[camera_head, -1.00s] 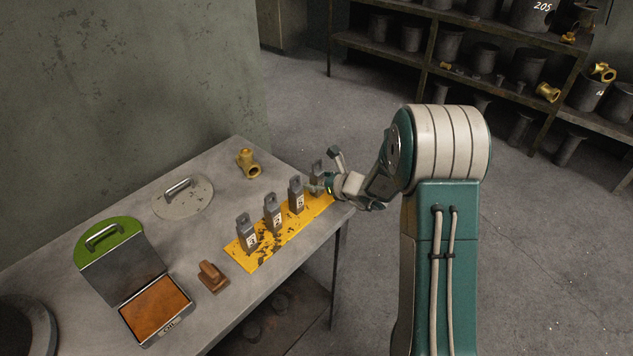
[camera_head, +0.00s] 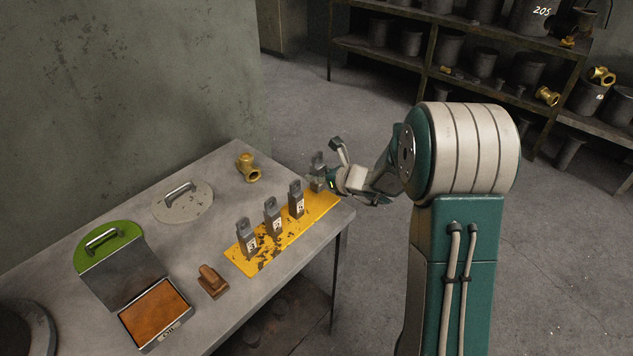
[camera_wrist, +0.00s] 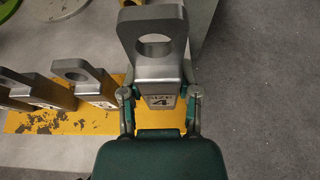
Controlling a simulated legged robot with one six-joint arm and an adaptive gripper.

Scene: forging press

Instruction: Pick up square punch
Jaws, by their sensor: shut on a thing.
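Several grey metal punches with ring tops stand in a row on a yellow plate (camera_head: 262,259) on the table. The punch at the far right end (camera_head: 318,166) is held in my gripper (camera_head: 328,181). In the wrist view this punch (camera_wrist: 155,60) is upright between my two fingers (camera_wrist: 160,104), and its label reads "4". The other punches stand to its left, such as the one beside it (camera_head: 296,199), marked 3. My gripper is shut on the punch marked 4. The shape of its lower end is hidden, and I cannot tell whether its base touches the plate.
The grey table (camera_head: 215,235) also holds a brass fitting (camera_head: 248,168), a round lid with a handle (camera_head: 182,202), an open green-lidded box (camera_head: 155,312) and a brown wooden stamp (camera_head: 212,281). Shelves with dark pots (camera_head: 447,47) stand at the back. The floor right of the table is clear.

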